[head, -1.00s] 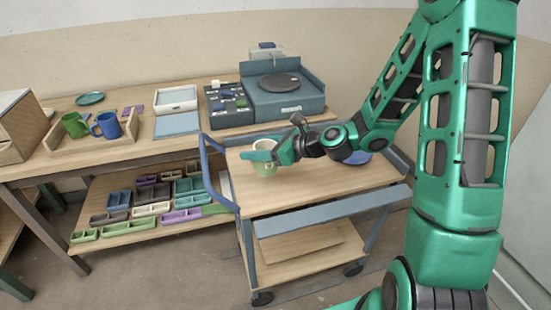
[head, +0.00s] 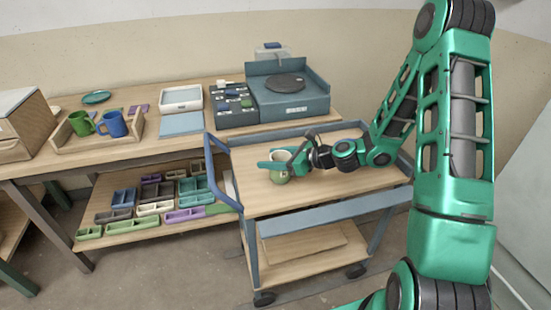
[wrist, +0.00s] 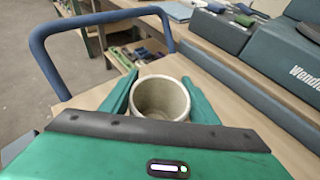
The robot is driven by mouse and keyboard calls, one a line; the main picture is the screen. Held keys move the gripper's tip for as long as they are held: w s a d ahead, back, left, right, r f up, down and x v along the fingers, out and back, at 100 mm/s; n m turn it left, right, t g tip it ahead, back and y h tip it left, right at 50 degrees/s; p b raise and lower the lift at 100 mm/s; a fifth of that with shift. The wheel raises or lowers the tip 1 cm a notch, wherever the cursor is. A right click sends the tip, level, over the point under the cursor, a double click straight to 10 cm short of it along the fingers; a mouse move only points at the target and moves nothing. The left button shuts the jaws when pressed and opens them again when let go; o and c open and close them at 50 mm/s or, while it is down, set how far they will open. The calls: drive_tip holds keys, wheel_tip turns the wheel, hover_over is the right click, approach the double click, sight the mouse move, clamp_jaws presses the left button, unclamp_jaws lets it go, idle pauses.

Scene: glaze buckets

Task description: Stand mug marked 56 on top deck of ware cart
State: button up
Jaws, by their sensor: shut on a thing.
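A pale green-cream mug (head: 281,179) is upright at the left part of the ware cart's top deck (head: 330,193). My gripper (head: 271,160) is shut around the mug, with one green finger on each side. In the wrist view the empty mug (wrist: 160,113) shows its open rim between the two fingers (wrist: 160,80). The mug's base is at or very near the deck; I cannot tell whether it touches. The number 56 is not readable. My arm reaches in from the right, over the deck.
The cart's blue handle (head: 218,170) rises at its left end. Behind it, a bench holds a blue-grey wheel unit (head: 290,103), a dark box (head: 232,106) and a wooden tray (head: 98,146) with green and blue mugs. The deck's front middle is clear.

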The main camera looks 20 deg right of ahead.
drive_tip(key=o, duration=1.2)
drive_tip(key=shift+f, duration=0.1)
drive_tip(key=shift+o, duration=0.2)
